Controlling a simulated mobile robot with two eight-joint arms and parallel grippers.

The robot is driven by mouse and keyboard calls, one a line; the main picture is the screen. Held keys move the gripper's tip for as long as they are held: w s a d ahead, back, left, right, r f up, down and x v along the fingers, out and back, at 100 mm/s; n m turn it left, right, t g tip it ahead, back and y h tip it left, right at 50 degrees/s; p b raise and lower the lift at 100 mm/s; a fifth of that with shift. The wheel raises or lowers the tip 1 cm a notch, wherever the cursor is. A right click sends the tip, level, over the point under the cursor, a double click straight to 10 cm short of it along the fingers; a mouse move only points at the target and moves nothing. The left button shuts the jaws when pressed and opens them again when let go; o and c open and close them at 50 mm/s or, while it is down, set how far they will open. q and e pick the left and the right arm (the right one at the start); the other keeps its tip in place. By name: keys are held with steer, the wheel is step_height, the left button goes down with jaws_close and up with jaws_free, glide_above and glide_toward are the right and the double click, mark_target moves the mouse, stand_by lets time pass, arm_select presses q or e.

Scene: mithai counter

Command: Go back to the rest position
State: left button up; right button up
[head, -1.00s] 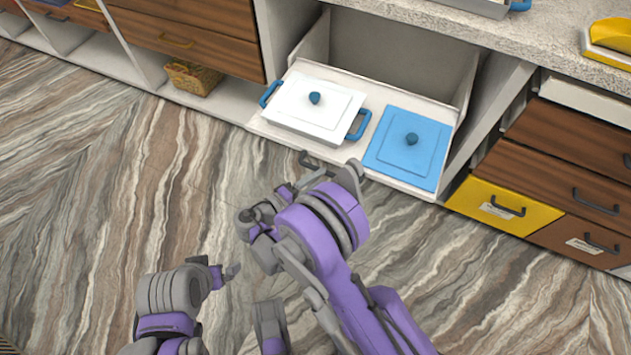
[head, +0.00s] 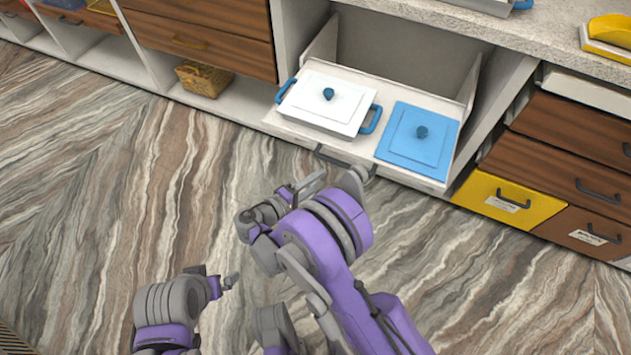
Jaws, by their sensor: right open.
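My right arm reaches in from the bottom, purple and grey. My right gripper (head: 278,208) is open, with nothing visible in it, over the floor and in front of the drawer (head: 359,152) in the picture. My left gripper (head: 222,283) shows only in part at the lower left, beside grey links of my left arm. Its jaws are too hidden to read. Both grippers look apart from the furniture.
The pulled-out drawer holds a white lidded box (head: 325,110) with blue handles and a blue-lidded box (head: 412,145). The counter (head: 565,35) runs behind. A wicker basket (head: 204,78) sits on a low shelf. A yellow drawer (head: 497,197) is at right. The marbled floor (head: 80,190) is clear at left.

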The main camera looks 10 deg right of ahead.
steer(key=shift+d, duration=0.1)
stand_by(0.3)
steer(key=s+d+r+m+g+y, duration=0.2)
steer(key=s+d+r+g+y, duration=0.35)
steer(key=d, duration=0.55)
steer(key=s+a+r+m+t+y, duration=0.1)
steer(key=s+r+m+y, duration=0.2)
steer(key=s, duration=0.6)
steer(key=s+a+r+m+y, duration=0.15)
steer(key=s+y, duration=0.35)
steer(key=s, duration=0.5)
arm_select(q)
step_height(320, 180, up, 26)
steer(key=w+t+p, duration=0.1)
steer(key=p, duration=2.2)
arm_select(e)
step_height(320, 180, up, 25)
steer(key=t, duration=0.1)
steer(key=shift+w+d+m, duration=0.3)
steer(key=shift+w+m, duration=0.15)
steer(key=shift+s+r, duration=0.1)
